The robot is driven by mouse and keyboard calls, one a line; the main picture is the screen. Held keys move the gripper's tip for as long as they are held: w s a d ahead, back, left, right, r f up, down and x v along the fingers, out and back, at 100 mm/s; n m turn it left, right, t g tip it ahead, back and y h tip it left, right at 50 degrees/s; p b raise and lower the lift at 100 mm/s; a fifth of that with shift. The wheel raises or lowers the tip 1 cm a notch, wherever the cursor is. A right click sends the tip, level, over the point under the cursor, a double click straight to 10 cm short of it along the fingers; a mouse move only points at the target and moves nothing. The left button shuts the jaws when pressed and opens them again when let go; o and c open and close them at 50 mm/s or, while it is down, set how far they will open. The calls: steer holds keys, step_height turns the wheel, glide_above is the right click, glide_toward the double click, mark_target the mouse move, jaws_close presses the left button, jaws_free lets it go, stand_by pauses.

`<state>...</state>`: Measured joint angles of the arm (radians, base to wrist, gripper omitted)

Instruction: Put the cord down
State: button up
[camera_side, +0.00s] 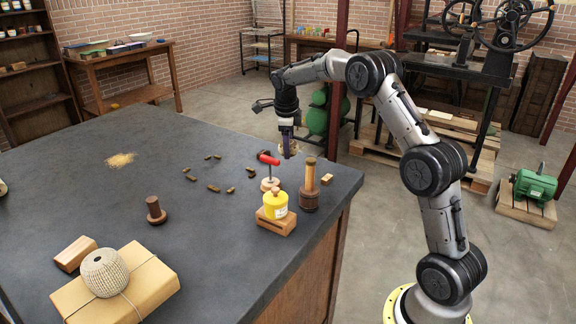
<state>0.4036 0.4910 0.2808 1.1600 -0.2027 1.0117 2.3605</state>
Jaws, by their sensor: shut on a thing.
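My gripper (287,147) points down over the far right part of the dark table, behind the red-handled stamp. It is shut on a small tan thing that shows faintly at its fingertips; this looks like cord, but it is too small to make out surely. A ball of pale cord (105,272) sits on a brown wrapped parcel (150,268) at the table's near left, far from my gripper. A thin string runs across the parcel.
Near my gripper stand a red-handled stamp (269,161), a wooden cylinder (309,186) and a yellow container (275,204) on a wooden block. Several small brown pieces (213,188) lie mid-table. A dark wooden spool (155,211) stands to the left. The table's left middle (80,185) is clear.

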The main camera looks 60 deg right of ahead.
steer(key=shift+f, duration=3.15)
steer(key=shift+f, duration=0.15)
steer(key=o, duration=1.4)
steer(key=shift+c, duration=0.2)
steer(key=v, duration=1.2)
steer(key=s+a+r+n+t, duration=0.1)
steer(key=s+a+r+n, duration=0.6)
steer(key=a+n, duration=0.1)
steer(key=s+a+r+n+t+y, duration=0.1)
steer(key=s+a+n, duration=0.5)
steer(key=s+n, duration=0.15)
steer(key=s+a+n+t+y, duration=0.1)
steer(key=s+a+n, duration=0.45)
steer(key=s, duration=0.25)
steer(key=s+a+f+n+t, duration=0.1)
steer(key=s+a+f+n, duration=0.2)
steer(key=s+n, duration=0.6)
steer(key=shift+s+a+f+n+y, duration=0.25)
steer(key=shift+s+f, duration=0.25)
steer(key=shift+f, duration=0.3)
